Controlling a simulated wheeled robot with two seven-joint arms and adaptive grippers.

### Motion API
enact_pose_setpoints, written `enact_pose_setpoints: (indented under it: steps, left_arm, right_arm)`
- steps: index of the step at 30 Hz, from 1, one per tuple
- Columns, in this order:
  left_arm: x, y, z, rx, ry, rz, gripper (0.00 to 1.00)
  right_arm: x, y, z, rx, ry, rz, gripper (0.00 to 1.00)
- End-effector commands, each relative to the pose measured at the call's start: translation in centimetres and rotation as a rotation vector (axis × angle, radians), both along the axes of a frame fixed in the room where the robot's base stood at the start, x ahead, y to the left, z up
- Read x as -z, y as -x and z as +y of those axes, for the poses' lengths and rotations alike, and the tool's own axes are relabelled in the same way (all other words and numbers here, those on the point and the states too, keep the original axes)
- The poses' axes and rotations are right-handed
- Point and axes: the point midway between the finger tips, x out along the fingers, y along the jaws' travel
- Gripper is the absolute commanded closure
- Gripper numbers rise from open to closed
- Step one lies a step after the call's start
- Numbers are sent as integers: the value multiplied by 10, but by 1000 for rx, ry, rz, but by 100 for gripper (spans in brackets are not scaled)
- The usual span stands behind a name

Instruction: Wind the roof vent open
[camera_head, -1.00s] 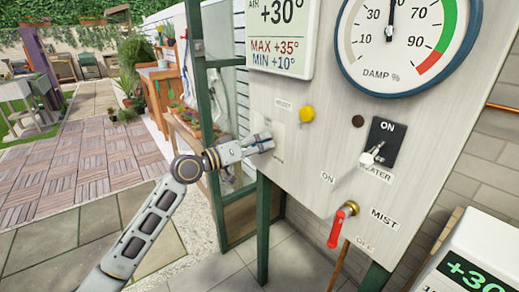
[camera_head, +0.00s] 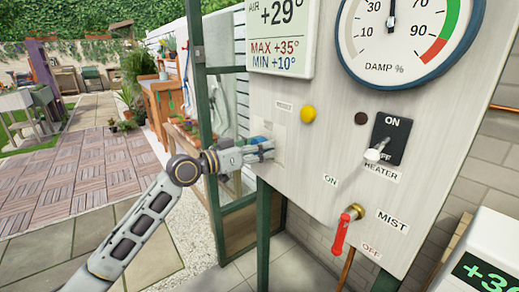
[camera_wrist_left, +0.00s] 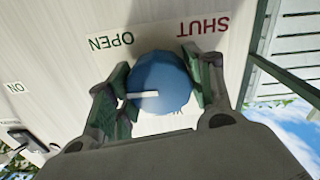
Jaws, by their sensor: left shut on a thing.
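A round blue knob (camera_wrist_left: 165,75) with a white pointer mark sits on the pale panel. My left gripper (camera_wrist_left: 160,92) is shut on it, with a green-padded finger on either side. The labels OPEN (camera_wrist_left: 112,40) and SHUT (camera_wrist_left: 205,25) are on the panel beside the knob. The white mark points to the left in the wrist view, on the OPEN label's side. In the head view my left gripper (camera_head: 262,150) reaches the panel's left part and mostly hides the blue knob. The roof vent itself is not in view. My right gripper is not in view.
The panel (camera_head: 330,130) also carries a yellow button (camera_head: 308,113), a heater switch (camera_head: 390,140), a red-handled mist valve (camera_head: 340,232) and a damp dial (camera_head: 395,30). Green posts (camera_head: 263,235) stand below it. The paved yard lies open at left.

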Motion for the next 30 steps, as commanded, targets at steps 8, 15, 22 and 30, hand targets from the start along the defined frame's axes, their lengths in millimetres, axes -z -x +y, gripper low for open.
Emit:
enact_pose_setpoints:
  steps: [8, 15, 22, 30]
  left_arm:
    - [4, 0, -1, 2, -6, 6, 38]
    - [2, 0, 0, 1, -2, 4, 26]
    - [1, 0, 0, 0, -1, 3, 26]
    - [1, 6, 11, -1, -1, 2, 26]
  right_arm:
    - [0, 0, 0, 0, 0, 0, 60]
    - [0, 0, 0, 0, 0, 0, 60]
    - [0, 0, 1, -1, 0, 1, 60]
    - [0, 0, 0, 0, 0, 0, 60]
